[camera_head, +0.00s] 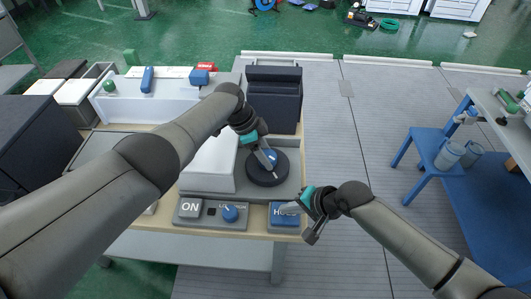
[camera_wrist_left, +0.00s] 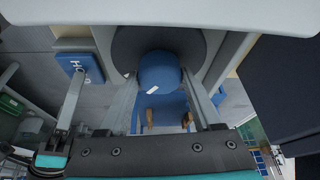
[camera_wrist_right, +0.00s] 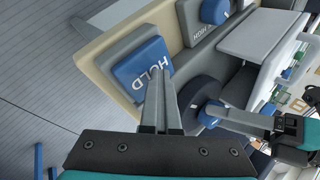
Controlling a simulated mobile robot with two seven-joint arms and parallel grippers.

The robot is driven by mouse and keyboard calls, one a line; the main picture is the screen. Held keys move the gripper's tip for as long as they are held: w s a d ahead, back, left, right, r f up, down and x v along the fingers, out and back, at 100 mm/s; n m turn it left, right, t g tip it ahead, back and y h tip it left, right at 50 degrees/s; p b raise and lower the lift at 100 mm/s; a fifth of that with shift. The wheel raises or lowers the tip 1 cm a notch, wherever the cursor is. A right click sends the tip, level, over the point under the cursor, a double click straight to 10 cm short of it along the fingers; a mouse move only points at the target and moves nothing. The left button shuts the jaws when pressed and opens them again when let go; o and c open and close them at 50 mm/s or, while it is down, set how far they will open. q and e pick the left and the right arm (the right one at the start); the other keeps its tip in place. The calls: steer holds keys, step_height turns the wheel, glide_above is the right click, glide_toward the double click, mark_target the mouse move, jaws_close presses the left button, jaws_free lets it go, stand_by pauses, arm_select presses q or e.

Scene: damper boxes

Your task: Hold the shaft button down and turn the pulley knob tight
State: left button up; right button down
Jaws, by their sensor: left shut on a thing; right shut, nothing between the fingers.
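The pulley is a dark round disc (camera_head: 267,176) on the grey machine, with a blue knob (camera_wrist_left: 160,72) with a white mark at its centre. My left gripper (camera_head: 268,160) is shut on this knob, one finger on each side. The shaft button is the blue HOLD button (camera_head: 282,215) at the front right corner of the panel; it also shows in the right wrist view (camera_wrist_right: 143,62). My right gripper (camera_wrist_right: 158,76) is shut and empty, its fingertips at the HOLD button. I cannot tell whether the button is pressed down.
Left of HOLD are a grey ON button (camera_head: 190,208) and a small blue dial (camera_head: 230,213). A white casing (camera_head: 210,165) stands left of the pulley, a dark box (camera_head: 274,95) behind it. A blue stool (camera_head: 437,150) stands right, across clear floor.

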arm_select(q)
steer(key=shift+f, duration=0.1)
steer(key=o, duration=1.4)
steer(key=shift+v, duration=6.15)
